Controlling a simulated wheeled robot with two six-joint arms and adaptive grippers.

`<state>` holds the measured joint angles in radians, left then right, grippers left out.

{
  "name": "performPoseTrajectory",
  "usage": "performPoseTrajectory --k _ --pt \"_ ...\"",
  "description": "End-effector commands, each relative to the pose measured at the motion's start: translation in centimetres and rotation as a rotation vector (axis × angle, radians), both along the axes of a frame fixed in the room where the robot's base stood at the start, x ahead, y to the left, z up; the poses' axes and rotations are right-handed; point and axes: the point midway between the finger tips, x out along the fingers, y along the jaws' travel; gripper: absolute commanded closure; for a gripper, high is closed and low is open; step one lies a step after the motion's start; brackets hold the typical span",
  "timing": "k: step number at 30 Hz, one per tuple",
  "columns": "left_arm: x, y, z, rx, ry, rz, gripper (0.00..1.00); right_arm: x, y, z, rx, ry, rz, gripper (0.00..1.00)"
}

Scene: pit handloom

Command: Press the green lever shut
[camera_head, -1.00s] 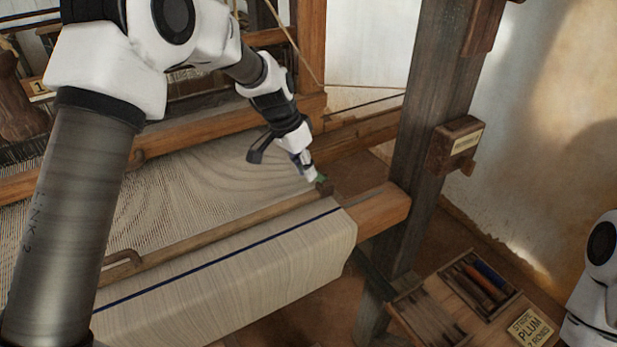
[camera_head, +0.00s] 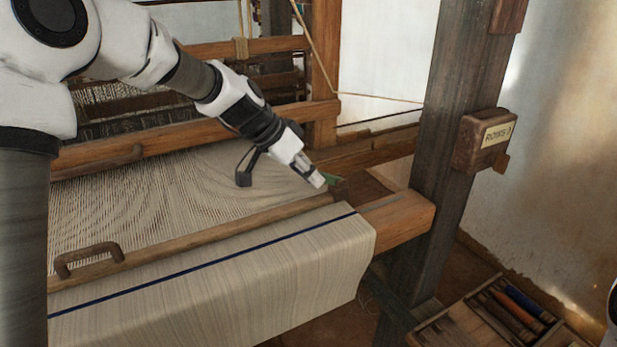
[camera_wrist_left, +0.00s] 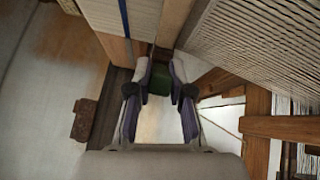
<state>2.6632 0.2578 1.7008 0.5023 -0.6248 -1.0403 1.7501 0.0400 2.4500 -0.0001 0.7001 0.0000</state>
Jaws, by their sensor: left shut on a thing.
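The green lever (camera_head: 333,180) sits at the right end of the wooden bar (camera_head: 215,235) along the front edge of the warp. In the left wrist view the lever (camera_wrist_left: 160,86) shows as a dark green block between the fingertips. My left gripper (camera_head: 319,180) is at the lever, with its fingers closed on it from both sides. The fingers hide part of the lever in the head view.
Woven cloth (camera_head: 230,285) with a blue stripe hangs over the front beam. A dark upright post (camera_head: 440,130) bears a wooden counter box (camera_head: 483,140) at the right. A tray of coloured sticks (camera_head: 510,305) stands low at the right.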

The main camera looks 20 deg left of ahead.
Motion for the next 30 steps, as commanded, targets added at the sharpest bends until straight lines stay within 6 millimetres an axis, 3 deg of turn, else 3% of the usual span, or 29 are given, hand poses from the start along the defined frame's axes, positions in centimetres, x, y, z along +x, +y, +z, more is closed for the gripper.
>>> performPoseTrajectory --k 2,3,5,17,30 --pt "0.1 0.0 0.1 -0.001 -0.003 0.002 1.00 0.0 0.0 0.0 0.000 0.000 0.000 0.54" --pt "0.1 0.0 0.1 -0.001 -0.003 0.002 0.73 0.0 0.0 0.0 0.000 0.000 0.000 0.54" --pt "0.1 0.0 0.1 -0.001 -0.003 0.002 0.54 0.0 0.0 0.0 0.000 0.000 0.000 0.54" --pt "-0.3 0.4 0.9 -0.001 -0.004 0.001 0.54 0.0 0.0 0.0 0.000 0.000 0.000 0.54" --pt "-4.3 4.5 8.8 -0.001 -0.005 0.001 0.54 0.0 0.0 0.0 0.000 0.000 0.000 0.54"
